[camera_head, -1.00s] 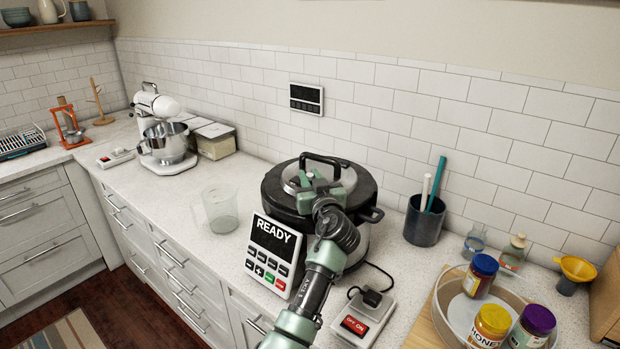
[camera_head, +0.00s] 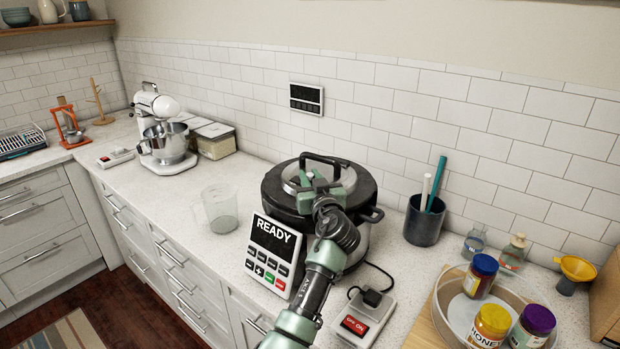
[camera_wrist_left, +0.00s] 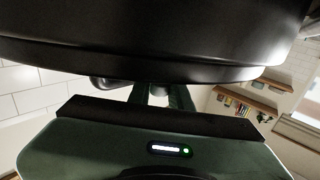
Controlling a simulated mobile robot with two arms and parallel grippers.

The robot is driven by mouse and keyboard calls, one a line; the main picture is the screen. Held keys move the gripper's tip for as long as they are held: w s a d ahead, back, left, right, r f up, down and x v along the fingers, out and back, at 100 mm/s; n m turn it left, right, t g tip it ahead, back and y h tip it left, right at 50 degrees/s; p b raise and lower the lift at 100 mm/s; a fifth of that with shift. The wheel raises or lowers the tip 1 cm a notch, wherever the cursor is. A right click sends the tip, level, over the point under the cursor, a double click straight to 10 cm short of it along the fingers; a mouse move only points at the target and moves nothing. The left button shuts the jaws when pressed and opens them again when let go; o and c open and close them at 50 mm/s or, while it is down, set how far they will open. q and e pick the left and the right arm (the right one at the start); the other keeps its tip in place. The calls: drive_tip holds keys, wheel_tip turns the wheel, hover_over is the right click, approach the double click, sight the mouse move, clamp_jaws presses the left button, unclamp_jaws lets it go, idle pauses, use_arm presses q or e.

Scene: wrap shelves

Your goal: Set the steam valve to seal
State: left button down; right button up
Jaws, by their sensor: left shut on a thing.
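The pressure cooker (camera_head: 276,190) stands on the counter, with its dark lid on and an arched handle (camera_head: 322,158) on top. Its front panel (camera_head: 270,255) reads READY. My left gripper (camera_head: 311,182) reaches over the lid from the front and is shut on a small part at the lid's top, just in front of the handle. That part looks to be the steam valve, but the fingers hide most of it, so its setting cannot be read. In the left wrist view, a dark rounded rim (camera_wrist_left: 150,60) fills the upper part. My right gripper is out of view.
A clear measuring jug (camera_head: 220,210) stands left of the cooker. A power switch box (camera_head: 365,318) with a plug sits in front right. A utensil cup (camera_head: 424,220) and a tray (camera_head: 448,292) of jars stand to the right. The counter between jug and mixer (camera_head: 165,135) is clear.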

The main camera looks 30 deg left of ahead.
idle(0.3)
use_arm(q)
drive_tip(key=shift+a+f+b, duration=0.15)
drive_tip(key=shift+a+b, duration=0.8)
drive_tip(key=shift+a, duration=0.4)
drive_tip(key=shift+r, duration=0.25)
drive_tip(key=c, duration=1.3)
unclamp_jaws()
drive_tip(key=shift+s, duration=0.1)
drive_tip(key=shift+a+f, duration=0.1)
drive_tip(key=shift+a, duration=0.05)
